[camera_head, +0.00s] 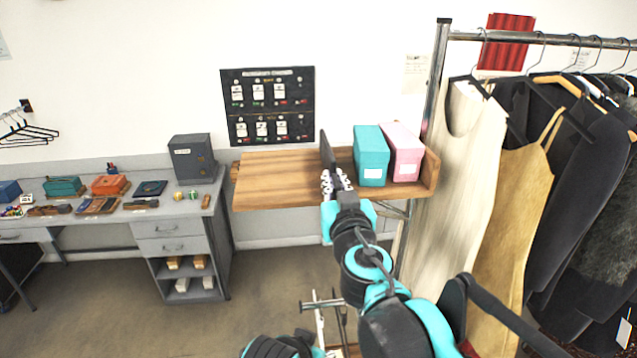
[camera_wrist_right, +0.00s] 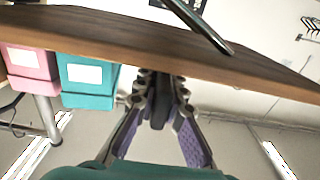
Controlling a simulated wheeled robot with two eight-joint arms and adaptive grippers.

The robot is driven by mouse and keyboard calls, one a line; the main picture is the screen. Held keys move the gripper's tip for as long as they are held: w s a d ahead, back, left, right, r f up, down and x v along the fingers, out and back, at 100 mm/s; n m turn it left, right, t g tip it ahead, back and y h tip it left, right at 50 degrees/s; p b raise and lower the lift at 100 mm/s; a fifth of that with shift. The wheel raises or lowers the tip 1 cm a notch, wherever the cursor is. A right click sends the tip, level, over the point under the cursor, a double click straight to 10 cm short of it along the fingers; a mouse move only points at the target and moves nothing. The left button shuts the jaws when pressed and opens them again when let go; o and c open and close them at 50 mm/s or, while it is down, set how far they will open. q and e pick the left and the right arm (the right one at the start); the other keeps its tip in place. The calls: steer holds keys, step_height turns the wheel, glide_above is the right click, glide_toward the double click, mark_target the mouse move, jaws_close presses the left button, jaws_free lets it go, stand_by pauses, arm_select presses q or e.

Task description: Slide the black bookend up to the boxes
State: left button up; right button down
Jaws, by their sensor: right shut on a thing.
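The black bookend (camera_head: 327,150) stands upright on the wooden shelf, to the left of the boxes. The teal box (camera_head: 371,158) and the pink box (camera_head: 403,152) stand side by side at the shelf's right end. A narrow gap shows between the bookend and the teal box. My right gripper (camera_head: 337,182) is at the shelf's front edge, shut on the bookend. The right wrist view is upside down; there the dark bookend (camera_wrist_right: 160,112) is between the fingers, beside the teal box (camera_wrist_right: 88,74). My left gripper is not in view.
The wooden shelf (camera_head: 270,180) is bare left of the bookend and has a raised right end. A clothes rack with garments (camera_head: 470,170) stands close on the right. A grey desk (camera_head: 150,215) with small items is at left.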

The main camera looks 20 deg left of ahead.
steer(key=shift+w+d, duration=0.4)
steer(key=shift+d, duration=0.3)
steer(key=shift+s+a, duration=0.3)
steer(key=shift+a, duration=0.25)
steer(key=c, duration=1.8)
jaws_free()
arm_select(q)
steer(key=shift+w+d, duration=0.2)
arm_select(e)
steer(key=shift+o, duration=1)
steer(key=shift+w+d, duration=0.2)
steer(key=shift+d, duration=0.05)
steer(key=shift+a, duration=0.1)
steer(key=shift+s, duration=0.25)
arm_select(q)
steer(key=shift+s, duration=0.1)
arm_select(e)
steer(key=v, duration=1.1)
steer(key=shift+s+d, duration=0.2)
steer(key=shift+d, duration=0.1)
